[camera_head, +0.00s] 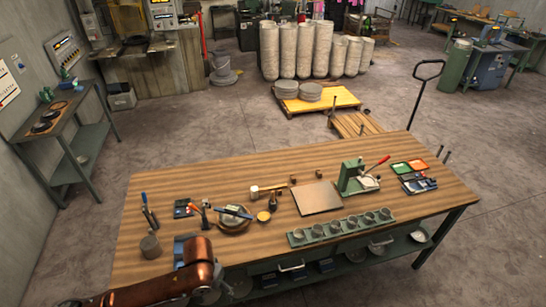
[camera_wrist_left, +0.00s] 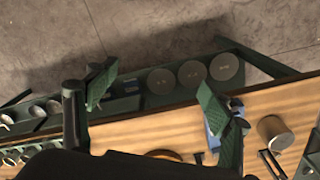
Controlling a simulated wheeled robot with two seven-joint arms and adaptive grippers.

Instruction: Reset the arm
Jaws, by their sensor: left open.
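My left arm (camera_head: 150,288), copper coloured, comes in from the lower left in the head view. It bends over the front left part of the wooden workbench (camera_head: 180,185). In the left wrist view my left gripper (camera_wrist_left: 160,100) has its two dark green fingers wide apart. Nothing is between them. The bench's front edge and the lower shelf show beyond the fingers. In the head view the gripper's fingers cannot be made out clearly. My right gripper is in neither view.
A green rack of cups (camera_head: 340,229), a flat board (camera_head: 318,198) and a green press (camera_head: 352,178) are farther right. The bench's back left is clear.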

